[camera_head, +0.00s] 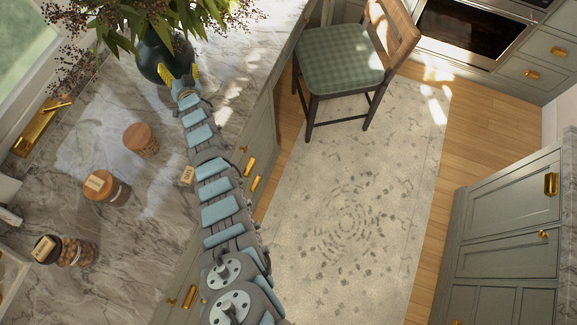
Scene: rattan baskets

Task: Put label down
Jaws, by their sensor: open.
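A small tan label (187,175) with dark lettering is on the marble counter (150,220), close to the left side of my arm. Another label (95,182) is at the wooden lid of the middle jar (118,193). A third label (44,249) is at the dark lid of the front jar (80,252), which holds brown round pieces. A third jar (141,140) with a wooden lid shows no label. My gripper (180,75) has yellow fingers spread apart, with nothing visible between them. It is in front of the dark vase, well beyond the loose label.
A dark vase (163,58) with leafy branches stands at the far end of the counter. A brass window handle (38,125) is at the left. A chair with a green checked seat (334,60) stands on the rug (345,215). Bare marble surrounds the jars.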

